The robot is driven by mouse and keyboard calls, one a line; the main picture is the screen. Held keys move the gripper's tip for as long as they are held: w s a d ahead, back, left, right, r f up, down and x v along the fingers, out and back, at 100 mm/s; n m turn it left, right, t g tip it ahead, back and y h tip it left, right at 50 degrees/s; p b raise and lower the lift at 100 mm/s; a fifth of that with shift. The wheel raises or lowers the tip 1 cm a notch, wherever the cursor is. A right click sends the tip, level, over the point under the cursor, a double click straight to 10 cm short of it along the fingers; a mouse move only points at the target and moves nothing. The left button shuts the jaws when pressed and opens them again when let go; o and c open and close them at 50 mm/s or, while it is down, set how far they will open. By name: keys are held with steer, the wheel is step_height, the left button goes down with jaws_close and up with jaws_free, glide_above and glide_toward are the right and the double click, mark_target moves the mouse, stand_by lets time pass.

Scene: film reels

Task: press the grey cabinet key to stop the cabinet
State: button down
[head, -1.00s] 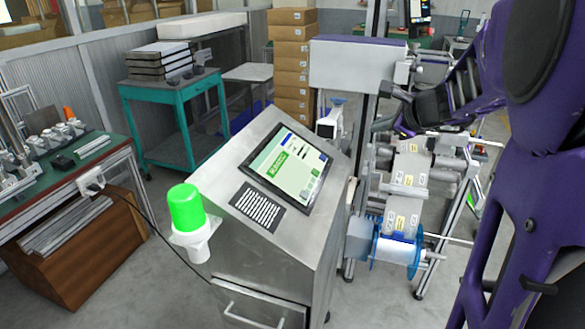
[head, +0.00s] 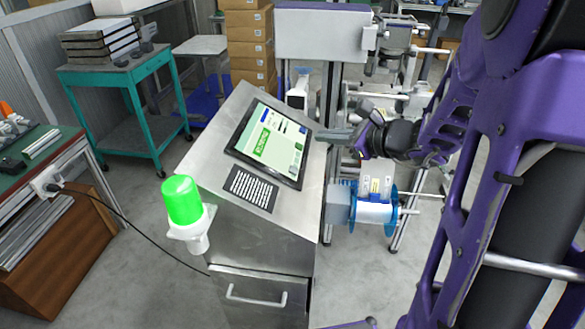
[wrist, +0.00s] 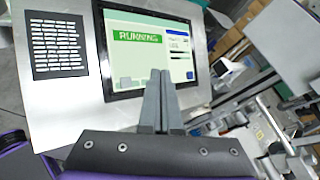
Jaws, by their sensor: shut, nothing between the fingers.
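The steel cabinet (head: 212,130) has a sloped top with a touch screen (head: 268,146). The screen also shows in the wrist view (wrist: 150,22), with a green banner reading RUNNING. A small grey key (wrist: 125,83) shows near the screen's lower left there, beside the fingers; its label is too small to read. My gripper (head: 321,135) is shut and empty, its fingertips by the screen's right edge in the head view. In the wrist view the fingers (wrist: 161,74) overlap the lower screen and hide part of it. I cannot tell whether they touch it.
A green lit lamp (head: 182,200) stands on the cabinet's left side. A black label panel (head: 251,189) lies below the screen. A film reel machine (head: 372,205) stands right of the cabinet. A teal table (head: 125,75) and open floor are to the left.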

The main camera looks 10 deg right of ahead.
mark_target(293, 166)
steer(key=a+f+b, duration=0.1)
steer(key=f, duration=0.1)
steer(key=a+f+b, duration=0.1)
steer(key=f, duration=0.1)
steer(key=w+a+f+b, duration=0.1)
steer(key=f, duration=0.2)
steer(key=shift+a, duration=0.2)
steer(key=shift+w+a+f+b, duration=0.15)
steer(key=shift+a+f+b, duration=0.25)
steer(key=shift+b, duration=0.1)
stand_by(1.9)
steer(key=shift+w+a+f+b, duration=0.15)
steer(key=shift+f+b, duration=0.15)
steer(key=shift+b, duration=0.3)
steer(key=shift+a+f+b, duration=0.25)
steer(key=shift+f+b, duration=0.2)
steer(key=shift+b, duration=0.1)
stand_by(0.5)
steer(key=shift+r, duration=0.1)
steer(key=shift+d+r+p, duration=0.45)
steer(key=shift+r+p, duration=0.15)
steer(key=shift+r, duration=0.1)
